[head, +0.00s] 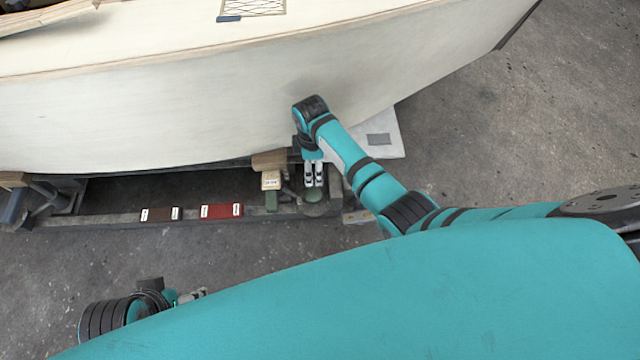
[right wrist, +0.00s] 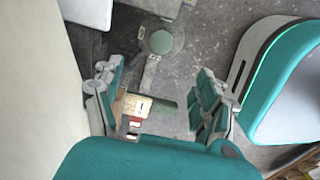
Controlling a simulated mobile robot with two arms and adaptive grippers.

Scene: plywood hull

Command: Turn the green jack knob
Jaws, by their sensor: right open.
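The green jack knob (head: 316,208) is a small round disc on the trailer frame below the hull, partly covered by my right gripper in the head view. In the right wrist view, the knob (right wrist: 161,41) is plain near the top, beyond the fingers and between their lines. My right gripper (head: 314,182) points down over the knob; its fingers are spread and empty in the right wrist view (right wrist: 155,85). My left gripper (head: 192,296) is at the lower left, well away from the knob, mostly hidden behind its own arm.
The white hull (head: 150,115) rises close beside my right arm. The trailer rail (head: 100,219) carries a brown block (head: 160,214) and a red block (head: 221,211). A wooden block with a label (head: 271,181) stands just left of the knob. Grey floor (head: 520,130) is open at right.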

